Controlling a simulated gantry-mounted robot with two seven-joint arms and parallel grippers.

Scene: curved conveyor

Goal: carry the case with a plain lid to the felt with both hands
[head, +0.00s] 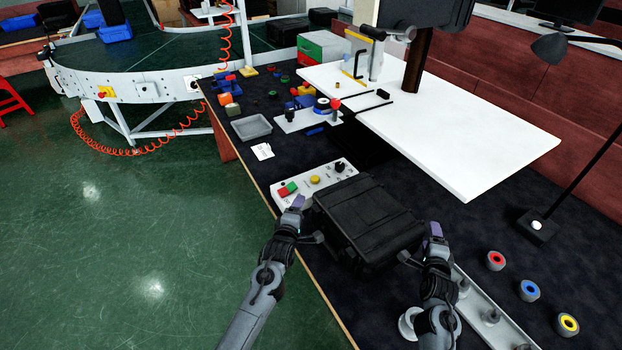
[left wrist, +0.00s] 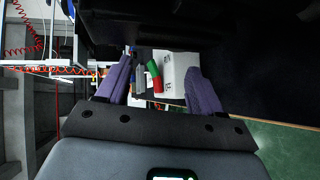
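The black case (head: 368,215) lies flat and closed on the dark bench top (head: 465,235); its lid shows no markings. My left gripper (head: 307,219) is at the case's left side, its fingers spread. In the left wrist view the purple fingers (left wrist: 160,80) stand well apart, with the control panel (left wrist: 180,75) visible beyond them. My right gripper (head: 421,244) is at the case's right side, fingers also spread. Neither gripper visibly clasps the case; contact is hard to tell. I cannot tell a separate felt from the dark bench covering.
A control box with coloured buttons (head: 313,182) sits just behind-left of the case. A peg rail (head: 492,318) and coloured rings (head: 529,290) lie to the right. A white raised board (head: 470,140) overhangs behind. A grey tray (head: 251,127) and small parts are farther back.

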